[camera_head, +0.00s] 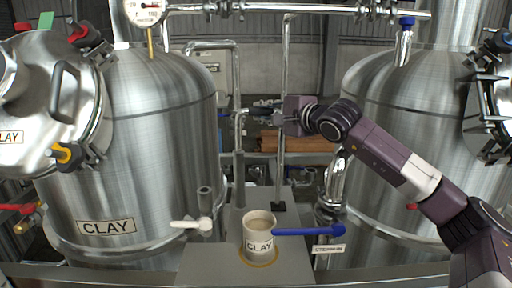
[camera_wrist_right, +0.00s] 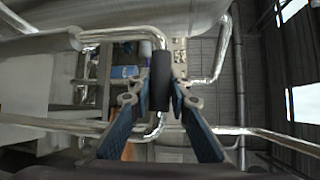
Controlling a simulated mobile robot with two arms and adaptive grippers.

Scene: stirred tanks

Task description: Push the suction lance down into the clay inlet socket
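My right gripper (camera_head: 246,113) reaches in from the right between the two tanks, above the back of the bench. In the wrist view its two blue-sided fingers (camera_wrist_right: 162,88) close on a dark cylindrical bar (camera_wrist_right: 162,72), which seems to be the suction lance's grip. In the head view a thin upright metal rod (camera_head: 239,134) runs below the fingers towards a dark grey tube (camera_head: 239,180) on the bench. I cannot tell for certain which part is lance and which is socket. My left gripper is out of view.
A beige pot marked CLAY (camera_head: 259,244) stands at the bench's front. A blue valve handle (camera_head: 305,231) and a white one (camera_head: 188,224) flank it. Large steel tanks stand left (camera_head: 150,130) and right (camera_head: 400,120). An upright pipe (camera_head: 282,165) stands close right of the rod.

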